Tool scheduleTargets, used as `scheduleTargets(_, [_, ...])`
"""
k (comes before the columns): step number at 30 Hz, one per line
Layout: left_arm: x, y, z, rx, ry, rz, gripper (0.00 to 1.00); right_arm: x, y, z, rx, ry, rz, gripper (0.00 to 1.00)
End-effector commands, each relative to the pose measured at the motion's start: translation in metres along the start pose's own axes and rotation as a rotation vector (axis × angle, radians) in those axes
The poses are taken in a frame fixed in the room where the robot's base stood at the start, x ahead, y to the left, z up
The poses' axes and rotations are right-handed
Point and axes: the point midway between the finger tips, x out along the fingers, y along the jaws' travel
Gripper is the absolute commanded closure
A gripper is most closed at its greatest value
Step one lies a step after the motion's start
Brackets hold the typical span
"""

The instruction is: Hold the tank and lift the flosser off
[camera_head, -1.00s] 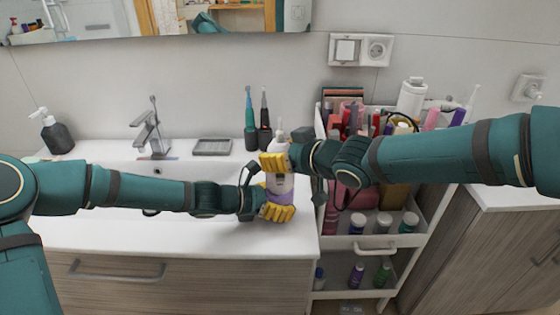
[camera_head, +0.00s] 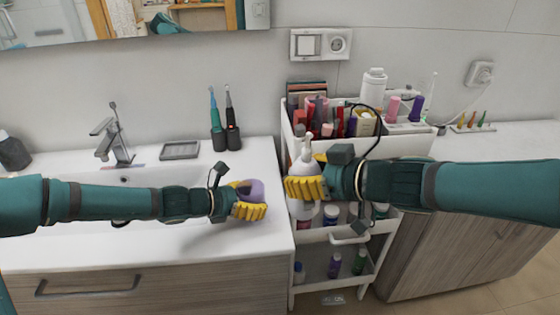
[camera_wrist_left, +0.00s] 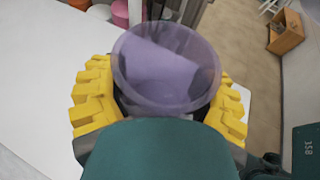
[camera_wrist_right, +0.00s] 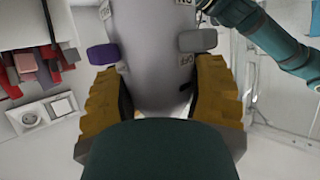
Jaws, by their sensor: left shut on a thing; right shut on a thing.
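The purple tank (camera_head: 252,190) is a see-through cup at the right end of the sink counter. My left gripper (camera_head: 250,202) is shut around it; in the left wrist view the tank (camera_wrist_left: 166,70) has an open, empty top between the yellow fingers (camera_wrist_left: 160,95). The white flosser (camera_head: 307,170) is apart from the tank, to its right, roughly upright in front of the cart. My right gripper (camera_head: 307,188) is shut on its body. In the right wrist view the grey-white flosser body (camera_wrist_right: 152,50) fills the space between the fingers (camera_wrist_right: 165,100); its lower end is hidden.
The cart (camera_head: 345,236) with bottles and cosmetics stands behind and below the flosser. Two electric toothbrushes (camera_head: 223,125), a soap dish (camera_head: 180,151) and a tap (camera_head: 112,142) are at the back of the counter. The counter front is clear.

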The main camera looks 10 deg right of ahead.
Motion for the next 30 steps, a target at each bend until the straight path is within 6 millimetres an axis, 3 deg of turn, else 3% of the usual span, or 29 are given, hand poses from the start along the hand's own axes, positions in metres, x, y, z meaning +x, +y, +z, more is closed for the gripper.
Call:
scheduleTargets(7, [0.000,0.000,0.000,0.000,0.000,0.000,0.69,-0.027,0.000,0.011,0.001,0.001,0.001,0.81])
scheduleTargets(18, [0.000,0.000,0.000,0.000,0.000,0.000,0.69,-0.031,0.000,0.013,0.001,0.001,0.000,0.82])
scheduleTargets(19, [0.000,0.000,0.000,0.000,0.000,0.000,0.27,-0.031,0.000,0.013,0.001,0.001,0.000,0.82])
scheduleTargets(21, [0.000,0.000,0.000,0.000,0.000,0.000,0.02,-0.031,0.000,0.013,0.000,0.001,0.000,0.82])
scheduleTargets(30, [-0.001,0.000,0.000,0.000,0.000,0.000,0.00,-0.031,0.000,0.012,0.000,0.001,0.000,0.81])
